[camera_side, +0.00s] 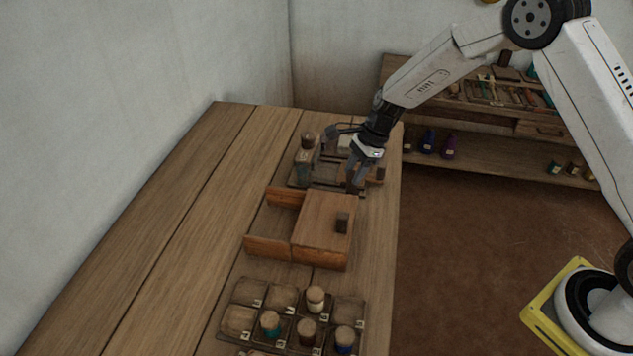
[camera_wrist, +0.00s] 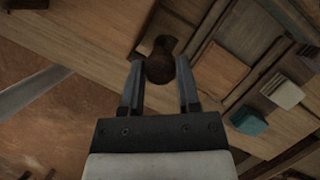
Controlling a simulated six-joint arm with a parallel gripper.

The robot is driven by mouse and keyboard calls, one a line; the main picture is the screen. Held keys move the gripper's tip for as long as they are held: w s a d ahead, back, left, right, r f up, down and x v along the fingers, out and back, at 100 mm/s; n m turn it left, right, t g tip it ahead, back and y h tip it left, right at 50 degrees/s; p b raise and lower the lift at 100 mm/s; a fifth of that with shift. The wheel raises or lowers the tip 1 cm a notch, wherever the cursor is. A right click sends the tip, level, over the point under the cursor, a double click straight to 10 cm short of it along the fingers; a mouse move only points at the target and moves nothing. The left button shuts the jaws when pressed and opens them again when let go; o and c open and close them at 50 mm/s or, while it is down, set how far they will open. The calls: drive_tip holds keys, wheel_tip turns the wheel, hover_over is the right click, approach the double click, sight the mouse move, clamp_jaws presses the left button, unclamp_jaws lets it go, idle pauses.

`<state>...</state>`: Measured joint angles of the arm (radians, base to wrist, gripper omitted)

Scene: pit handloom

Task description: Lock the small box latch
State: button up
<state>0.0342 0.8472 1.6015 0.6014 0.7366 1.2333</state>
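The small wooden box (camera_side: 322,222) sits on the table in the side view, with a drawer-like open part (camera_side: 270,246) out to its left. A small dark block (camera_side: 342,223), possibly the latch, stands on its top near the right edge. My gripper (camera_side: 343,161) is over the tray behind the box, its fingers spread apart. In the wrist view the open fingers (camera_wrist: 161,92) lie either side of a dark brown rounded piece (camera_wrist: 160,66). I cannot tell whether they touch it.
The tray (camera_side: 294,181) behind the box holds bottles and small blocks. A compartment tray (camera_side: 228,340) with several corked jars stands in front. The table's left side is bare wood. A shelf (camera_side: 480,154) with tools and bottles stands at the back right.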

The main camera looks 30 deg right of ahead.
clamp_jaws()
drive_tip(key=shift+n, duration=0.4)
drive_tip(key=n+g, duration=0.1)
drive_tip(key=n, duration=0.2)
drive_tip(key=shift+w+g, duration=0.15)
drive_tip(key=shift+g, duration=0.25)
drive_tip(key=n+g, duration=0.1)
drive_tip(key=n, duration=0.3)
drive_tip(key=shift+h, duration=0.3)
drive_tip(key=n, duration=0.2)
drive_tip(key=n+g+h, duration=0.1)
drive_tip(key=n, duration=0.2)
drive_tip(key=shift+w+a+g+h, duration=0.1)
drive_tip(key=shift+g+h, duration=0.2)
drive_tip(key=n+h, duration=0.1)
drive_tip(key=n, duration=0.4)
drive_tip(key=shift+a+g+h, duration=0.1)
drive_tip(key=shift+g+h, duration=0.3)
